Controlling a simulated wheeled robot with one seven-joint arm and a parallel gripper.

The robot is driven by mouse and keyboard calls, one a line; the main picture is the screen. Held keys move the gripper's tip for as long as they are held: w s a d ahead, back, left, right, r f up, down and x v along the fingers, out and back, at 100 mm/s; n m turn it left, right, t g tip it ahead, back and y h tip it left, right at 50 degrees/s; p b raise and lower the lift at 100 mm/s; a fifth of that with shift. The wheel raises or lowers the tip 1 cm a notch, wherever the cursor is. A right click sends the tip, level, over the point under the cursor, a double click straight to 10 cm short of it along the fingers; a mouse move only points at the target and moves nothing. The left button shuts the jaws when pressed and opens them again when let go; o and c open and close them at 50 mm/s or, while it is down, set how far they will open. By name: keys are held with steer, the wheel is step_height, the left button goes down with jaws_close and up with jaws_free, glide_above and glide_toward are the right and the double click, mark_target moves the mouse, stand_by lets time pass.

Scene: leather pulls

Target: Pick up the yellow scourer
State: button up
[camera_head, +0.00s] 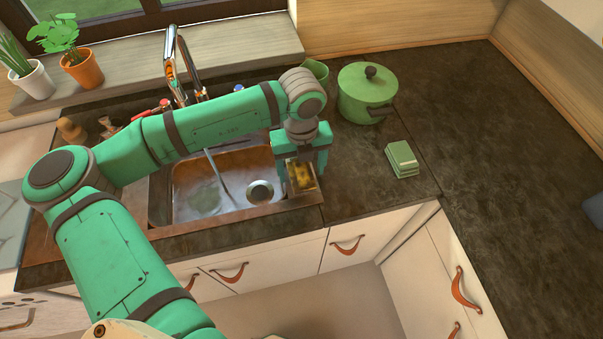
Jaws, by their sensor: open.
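The yellow scourer (303,175) shows as a small yellow patch at the right end of the sink, between the fingers of my gripper (302,185). My gripper points down over it, with one finger to its left and one to its right. The gripper is open. The fingers and palm hide part of the scourer, and I cannot tell whether either finger touches it.
The metal sink (185,205) has a tall faucet (172,70) behind it. Potted plants (82,70) stand on the sill.

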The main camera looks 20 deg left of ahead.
steer(key=shift+f, duration=0.35)
steer(key=shift+c, duration=0.3)
steer(key=c, duration=1.1)
steer(key=shift+w, duration=0.1)
